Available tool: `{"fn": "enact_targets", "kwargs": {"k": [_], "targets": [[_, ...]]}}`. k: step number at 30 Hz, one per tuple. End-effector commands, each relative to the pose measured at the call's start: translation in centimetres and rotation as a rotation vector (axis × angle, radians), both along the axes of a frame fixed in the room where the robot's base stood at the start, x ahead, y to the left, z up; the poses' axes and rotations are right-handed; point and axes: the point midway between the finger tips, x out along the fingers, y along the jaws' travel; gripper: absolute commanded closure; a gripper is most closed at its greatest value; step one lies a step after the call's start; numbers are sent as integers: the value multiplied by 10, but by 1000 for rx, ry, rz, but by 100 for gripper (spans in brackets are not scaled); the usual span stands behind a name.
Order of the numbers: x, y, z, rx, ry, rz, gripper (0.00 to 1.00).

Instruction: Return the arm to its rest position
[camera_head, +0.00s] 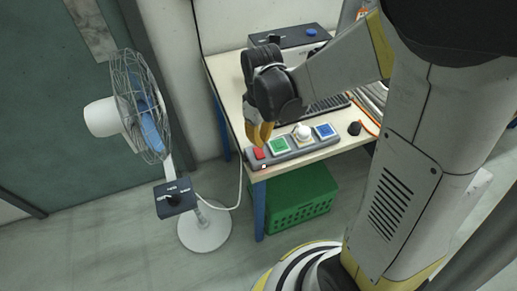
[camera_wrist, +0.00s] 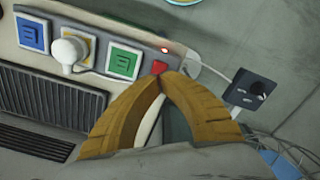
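My gripper (camera_head: 261,138) hangs over the near left corner of the table (camera_head: 312,155), close to the red switch (camera_head: 259,154) on the power strip (camera_head: 298,151). In the wrist view, the two orange-brown fingers of my gripper (camera_wrist: 162,76) curve together and their tips meet, with nothing seen held between them. The tips overlap the lower edge of the red switch (camera_wrist: 159,67) in that view; I cannot tell whether they touch it. A small red light (camera_wrist: 165,50) shows beside the switch. My arm reaches out over the table, not folded.
A standing fan (camera_head: 140,105) with a control box (camera_head: 175,197) is left of the table. A green crate (camera_head: 300,205) sits under the table. The strip carries a green socket (camera_head: 279,146), a white plug (camera_head: 302,131) and a blue socket (camera_head: 325,130). A black box (camera_head: 290,38) stands behind.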

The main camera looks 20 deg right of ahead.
Motion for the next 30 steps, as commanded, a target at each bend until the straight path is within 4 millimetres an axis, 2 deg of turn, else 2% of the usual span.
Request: {"fn": "enact_targets", "kwargs": {"k": [10,13,17,24,30], "targets": [[0,0,0,0,-2,-2,100],[-3,-1,9,2,-24,-22,100],[-13,-4,38,9,-105,-95,100],[-46,-11,100,58,-334,-300,100],[-75,-15,128,121,-502,-449,100]]}}
